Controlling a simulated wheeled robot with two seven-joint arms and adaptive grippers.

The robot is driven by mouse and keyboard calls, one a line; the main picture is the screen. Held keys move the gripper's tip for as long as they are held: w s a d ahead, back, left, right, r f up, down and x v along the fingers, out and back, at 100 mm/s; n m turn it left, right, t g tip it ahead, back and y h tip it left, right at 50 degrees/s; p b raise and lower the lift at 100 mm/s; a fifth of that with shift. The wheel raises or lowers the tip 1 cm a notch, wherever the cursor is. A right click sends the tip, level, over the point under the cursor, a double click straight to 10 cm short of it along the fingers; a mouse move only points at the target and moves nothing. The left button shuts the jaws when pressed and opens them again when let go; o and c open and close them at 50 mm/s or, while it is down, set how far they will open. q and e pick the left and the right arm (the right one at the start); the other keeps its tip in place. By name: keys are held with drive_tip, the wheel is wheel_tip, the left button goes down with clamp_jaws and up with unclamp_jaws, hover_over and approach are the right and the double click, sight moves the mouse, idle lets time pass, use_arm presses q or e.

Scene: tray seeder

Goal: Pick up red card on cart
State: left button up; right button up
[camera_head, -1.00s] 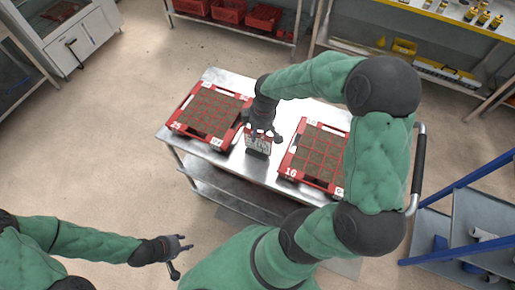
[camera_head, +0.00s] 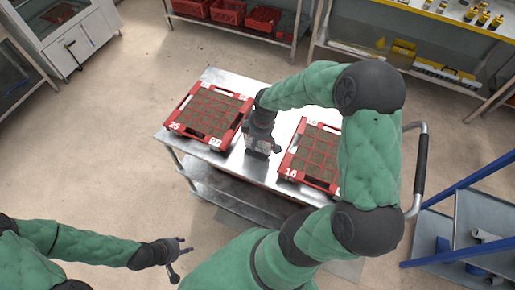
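A small card (camera_head: 257,147) in a dark stand is on the metal cart (camera_head: 232,168), between two red trays. It is partly hidden by my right gripper (camera_head: 263,141), which is right over it, pointing down. One finger of that gripper sticks out to the right of the card, apart from it, so the gripper looks open. The other finger is mostly hidden against the card. My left gripper (camera_head: 179,257) is open and empty, low over the floor at the lower left, away from the cart.
A red tray marked 25 (camera_head: 176,127) is left of the card, and one marked 16 (camera_head: 291,172) is close on its right. My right arm covers part of that tray. A blue-framed rack (camera_head: 455,180) stands at right. Red bins (camera_head: 263,18) are on a shelf behind.

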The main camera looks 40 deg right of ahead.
drive_tip(key=shift+f, duration=0.2)
drive_tip(key=shift+c, duration=0.3)
clamp_jaws()
